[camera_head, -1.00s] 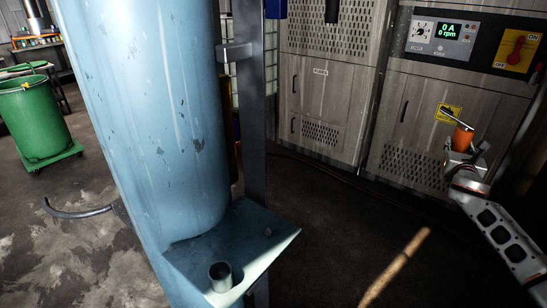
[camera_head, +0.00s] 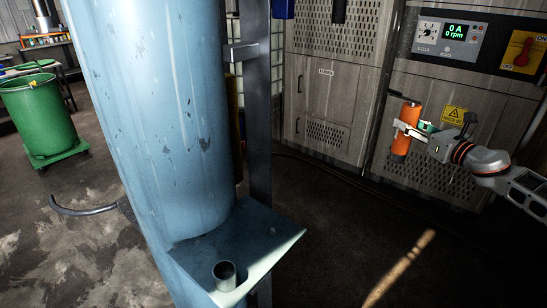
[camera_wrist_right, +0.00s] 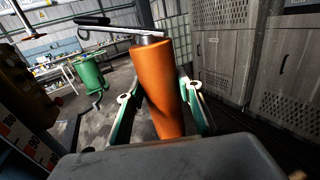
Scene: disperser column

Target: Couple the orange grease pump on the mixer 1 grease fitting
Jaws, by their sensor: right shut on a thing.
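The orange grease pump (camera_head: 403,143) is in my right gripper (camera_head: 409,129) at the right of the head view, in front of the grey cabinets. It stands nearly upright, tilted slightly. In the right wrist view the orange grease pump (camera_wrist_right: 161,88) sits between the two green-and-white fingers (camera_wrist_right: 160,104), with its metal head and black-tipped lever at the top. My left gripper is not in view. I cannot make out the mixer 1 grease fitting in either view.
A large blue column (camera_head: 155,110) fills the middle left, with a blue bracket plate (camera_head: 262,232) carrying a short metal cup (camera_head: 225,275). A curved grey handle (camera_head: 82,209) juts out left. Grey cabinets (camera_head: 325,88) stand behind. A green drum (camera_head: 38,118) stands far left.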

